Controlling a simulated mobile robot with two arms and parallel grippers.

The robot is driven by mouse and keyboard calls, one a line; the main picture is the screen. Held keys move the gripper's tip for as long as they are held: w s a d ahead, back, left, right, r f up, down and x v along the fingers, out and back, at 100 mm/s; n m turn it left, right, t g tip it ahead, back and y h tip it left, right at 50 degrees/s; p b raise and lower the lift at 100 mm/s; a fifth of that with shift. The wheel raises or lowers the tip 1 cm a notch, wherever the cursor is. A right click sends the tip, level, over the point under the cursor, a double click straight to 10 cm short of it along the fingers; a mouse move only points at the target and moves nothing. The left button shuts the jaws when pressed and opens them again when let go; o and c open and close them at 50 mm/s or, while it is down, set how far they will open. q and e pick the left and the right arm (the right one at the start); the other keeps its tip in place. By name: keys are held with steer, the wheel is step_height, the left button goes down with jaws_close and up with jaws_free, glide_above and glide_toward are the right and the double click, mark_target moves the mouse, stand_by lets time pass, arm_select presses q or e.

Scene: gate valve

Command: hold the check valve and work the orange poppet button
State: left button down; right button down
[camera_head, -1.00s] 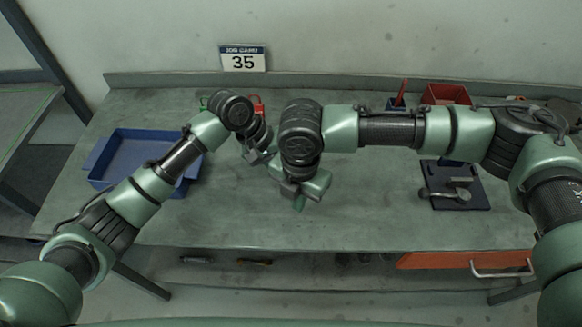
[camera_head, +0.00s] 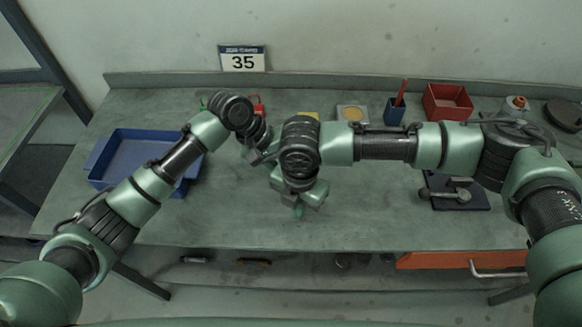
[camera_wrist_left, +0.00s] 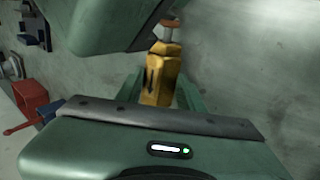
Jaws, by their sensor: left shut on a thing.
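The check valve (camera_wrist_left: 160,75) is a yellow-brass body with an arrow-like dark mark, seen in the left wrist view between the fingers of my left gripper (camera_wrist_left: 160,96). That gripper is shut on it. The orange-brown poppet button (camera_wrist_left: 167,30) shows at its far end, beside a green gripper body. In the head view my left gripper (camera_head: 260,157) is over the middle of the bench, and the valve is hidden there. My right gripper (camera_head: 299,208) is just right of it, pointing down; its finger opening is too small to judge.
A blue tray (camera_head: 112,183) lies at the left of the bench (camera_head: 240,225). A red bin (camera_head: 466,97), a blue cup (camera_head: 389,116) with a red-handled item and a beige-topped block (camera_head: 352,113) stand at the back. A dark fixture plate (camera_head: 474,203) lies at the right. The front middle is clear.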

steer(key=shift+f, duration=0.15)
steer(key=shift+w, duration=0.3)
stand_by(0.6)
steer(key=shift+s+d, duration=0.1)
steer(key=shift+s, duration=0.05)
steer(key=shift+s+f, duration=0.2)
steer(key=shift+s, duration=1.3)
steer(key=shift+w+r, duration=0.2)
steer(key=shift+r, duration=3.55)
